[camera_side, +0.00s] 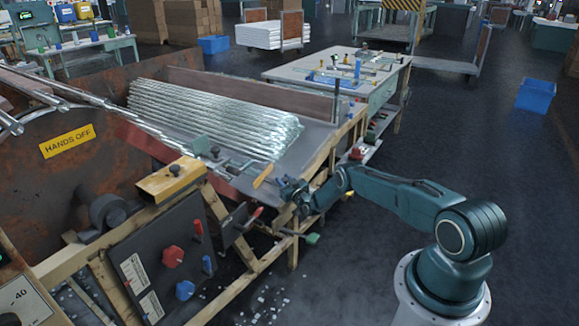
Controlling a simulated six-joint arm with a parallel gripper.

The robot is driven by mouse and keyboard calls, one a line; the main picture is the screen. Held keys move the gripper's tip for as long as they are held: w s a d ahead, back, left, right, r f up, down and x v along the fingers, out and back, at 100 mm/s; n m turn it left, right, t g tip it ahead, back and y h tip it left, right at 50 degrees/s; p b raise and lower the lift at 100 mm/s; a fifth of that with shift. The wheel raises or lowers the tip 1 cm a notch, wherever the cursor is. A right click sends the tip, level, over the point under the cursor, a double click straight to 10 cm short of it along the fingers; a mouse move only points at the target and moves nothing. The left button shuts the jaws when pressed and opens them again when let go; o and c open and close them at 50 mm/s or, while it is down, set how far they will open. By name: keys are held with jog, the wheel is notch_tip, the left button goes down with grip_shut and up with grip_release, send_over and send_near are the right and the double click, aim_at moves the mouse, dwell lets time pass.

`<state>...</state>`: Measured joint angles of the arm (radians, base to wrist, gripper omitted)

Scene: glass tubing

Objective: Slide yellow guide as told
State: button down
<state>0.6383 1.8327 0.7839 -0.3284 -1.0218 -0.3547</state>
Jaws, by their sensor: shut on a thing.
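The yellow guide (263,176) is a small flat yellow piece, standing tilted at the near end of the stack of glass tubes (210,117). My gripper (281,182) is right beside its right side at the edge of the grey tray (316,137). The jaws are shut on the guide; they look small and dark here, and the exact grip point is hard to see. The tubes lie side by side in a sloping pile on the tray, their near ends a little behind the guide.
A larger yellow block (172,179) sits on the wooden frame to the left, above a dark panel (160,255) with red and blue knobs. A rusty drum with a "HANDS OFF" sign (67,141) stands far left. Glass shards (268,298) litter the floor.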

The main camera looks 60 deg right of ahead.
jog(key=shift+s, duration=0.1)
jog(key=shift+s+a+f, duration=0.1)
jog(key=shift+s+f, duration=0.1)
jog(key=shift+s, duration=1.75)
jog(key=shift+s+a+f, duration=0.1)
jog(key=shift+s+f, duration=0.05)
jog(key=shift+s, duration=1.8)
jog(key=shift+s+r, duration=0.1)
jog(key=shift+s, duration=1)
jog(key=c, duration=1.3)
grip_release()
jog(key=shift+o, duration=0.7)
jog(key=shift+d+r, duration=0.1)
jog(key=shift+r, duration=0.05)
jog(key=shift+s, duration=0.15)
